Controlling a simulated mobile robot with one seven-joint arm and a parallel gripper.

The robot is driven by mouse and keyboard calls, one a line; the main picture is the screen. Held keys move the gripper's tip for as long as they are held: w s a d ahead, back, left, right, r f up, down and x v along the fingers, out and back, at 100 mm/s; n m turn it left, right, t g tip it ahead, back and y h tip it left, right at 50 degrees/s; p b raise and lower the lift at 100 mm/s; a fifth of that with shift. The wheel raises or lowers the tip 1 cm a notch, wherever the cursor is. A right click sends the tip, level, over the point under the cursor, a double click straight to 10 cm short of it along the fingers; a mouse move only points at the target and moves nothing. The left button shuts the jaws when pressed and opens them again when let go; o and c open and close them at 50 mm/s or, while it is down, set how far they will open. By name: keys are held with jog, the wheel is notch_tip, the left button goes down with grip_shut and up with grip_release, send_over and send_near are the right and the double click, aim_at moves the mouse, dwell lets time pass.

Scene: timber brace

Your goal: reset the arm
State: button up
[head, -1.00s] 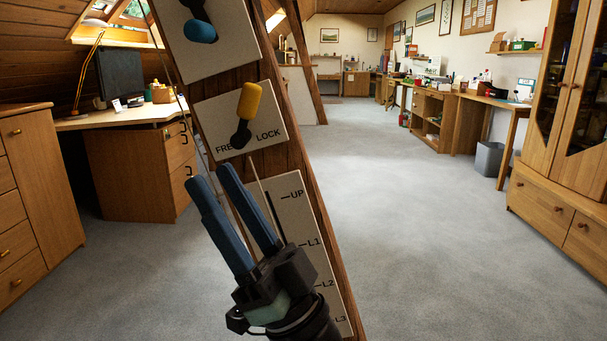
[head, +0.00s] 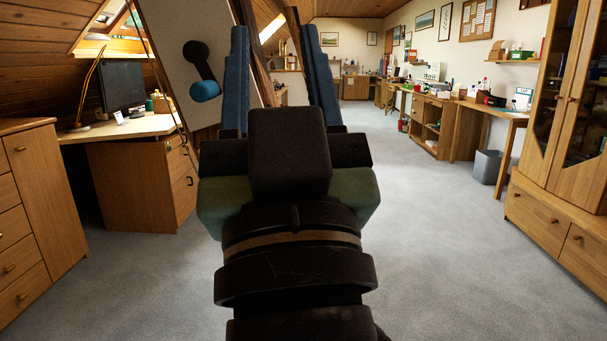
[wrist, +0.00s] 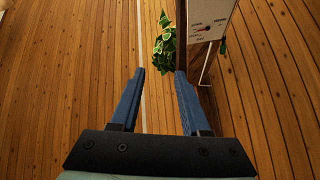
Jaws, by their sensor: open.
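My gripper (head: 273,40) stands large in the centre of the head view, pointing up, its two blue fingers spread apart with nothing between them. The timber brace (head: 265,75) is mostly hidden behind it; a strip of wood shows between the fingers. A pale panel (head: 165,40) on the brace carries a black lever with a blue knob (head: 205,91), left of the fingers and hanging down to the right. The yellow lever and the marked slot panel do not show. In the wrist view my gripper (wrist: 160,74) is also open and empty, facing wood planks.
The wrist view shows a leafy plant (wrist: 165,48) and a white panel with a red pointer (wrist: 208,22) beyond the fingers. A desk (head: 140,130) and drawers (head: 35,200) stand left, a cabinet (head: 560,130) right. The grey carpet (head: 430,230) is clear at centre right.

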jog(key=s+d+r+m+h+p, duration=0.1)
jog(key=s+r+p, duration=0.1)
jog(key=r+p, duration=1.7)
jog(key=s+r+m+t+h+p, duration=0.1)
jog(key=r+h+p, duration=0.1)
jog(key=r+p, duration=1.7)
notch_tip(320, 180, up, 3)
jog(key=shift+s+d+r+t+h, duration=0.1)
jog(key=shift+s+d+t+h, duration=0.2)
jog(key=shift+s+d, duration=0.1)
